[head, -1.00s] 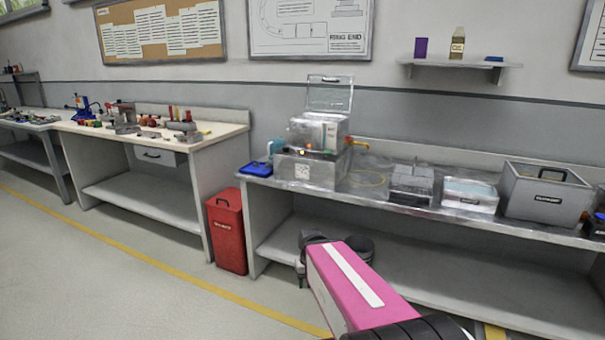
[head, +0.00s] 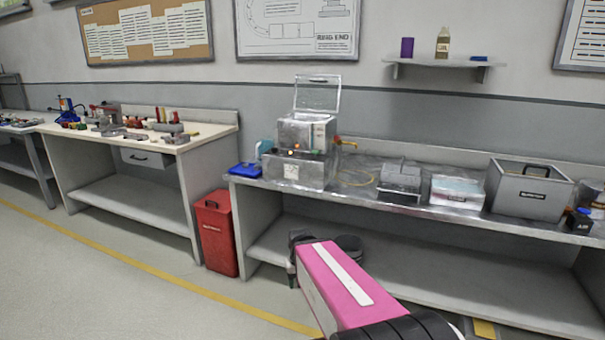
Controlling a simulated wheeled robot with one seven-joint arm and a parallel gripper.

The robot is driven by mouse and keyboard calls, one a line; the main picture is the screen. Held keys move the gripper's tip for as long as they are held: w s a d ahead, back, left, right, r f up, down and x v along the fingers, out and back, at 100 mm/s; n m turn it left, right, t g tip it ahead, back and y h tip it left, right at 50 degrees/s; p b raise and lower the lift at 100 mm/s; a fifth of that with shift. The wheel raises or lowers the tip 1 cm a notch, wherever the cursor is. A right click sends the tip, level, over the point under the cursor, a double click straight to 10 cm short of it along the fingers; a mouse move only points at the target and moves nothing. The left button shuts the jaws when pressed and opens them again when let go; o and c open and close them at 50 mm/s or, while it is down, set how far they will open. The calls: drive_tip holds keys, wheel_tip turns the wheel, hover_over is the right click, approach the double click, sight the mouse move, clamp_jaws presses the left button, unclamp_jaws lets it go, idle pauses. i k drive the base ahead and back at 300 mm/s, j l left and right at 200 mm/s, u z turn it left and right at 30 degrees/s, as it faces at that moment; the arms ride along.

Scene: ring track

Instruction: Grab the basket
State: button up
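A small grey metal container with a raised upright part (head: 399,182) stands on the long metal bench, right of the machine with the raised lid; it may be the basket, but I cannot tell for sure. My pink arm reaches forward from the bottom of the head view. My gripper (head: 297,243) shows only as dark parts behind the end of that arm, in front of the bench and below its top. The fingertips are hidden, so I cannot tell open from shut. It is well apart from the grey container.
The metal bench (head: 330,192) carries a lidded machine (head: 305,135), a blue tray (head: 245,170), a white-topped box (head: 457,191), a large grey bin with a handle (head: 527,190) and a dark bottle (head: 578,221). A red bin (head: 217,235) stands at its left end. Floor at left is clear.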

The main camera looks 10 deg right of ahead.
sight(402, 170)
drive_tip(key=k+l, duration=0.15)
drive_tip(key=l, duration=0.25)
drive_tip(key=k+l, duration=0.1)
drive_tip(key=l, duration=0.3)
drive_tip(key=k+l, duration=0.15)
drive_tip(key=l, duration=0.2)
